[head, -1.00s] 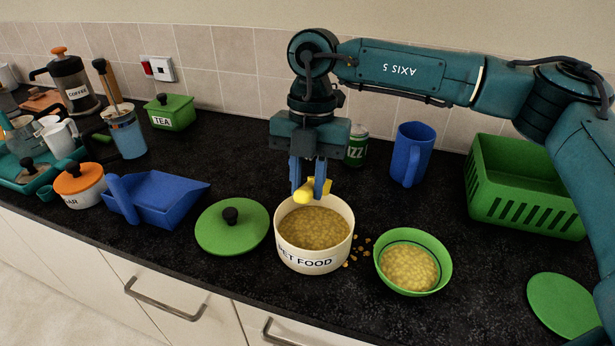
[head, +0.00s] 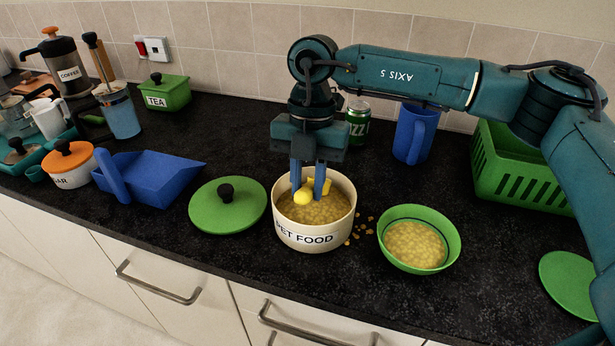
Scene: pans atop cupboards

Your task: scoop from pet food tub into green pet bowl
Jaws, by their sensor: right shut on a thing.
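The cream pet food tub (head: 313,240) stands open on the dark counter, with tan kibble in it. The green pet bowl (head: 398,258) is to its right and holds pale yellow kibble. My right gripper (head: 309,190) points down into the tub, its blue fingers shut on a yellow scoop (head: 303,197). The scoop's lower part is hidden by the kibble or the fingers. A green lid with a black knob (head: 228,205) lies to the left of the tub. My left gripper is not in view.
Several loose kibbles (head: 361,228) lie between tub and bowl. A blue dustpan (head: 158,178) is at left. A green can (head: 358,122), blue jug (head: 415,135) and green basket (head: 517,180) stand behind. A green disc (head: 570,283) lies at right.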

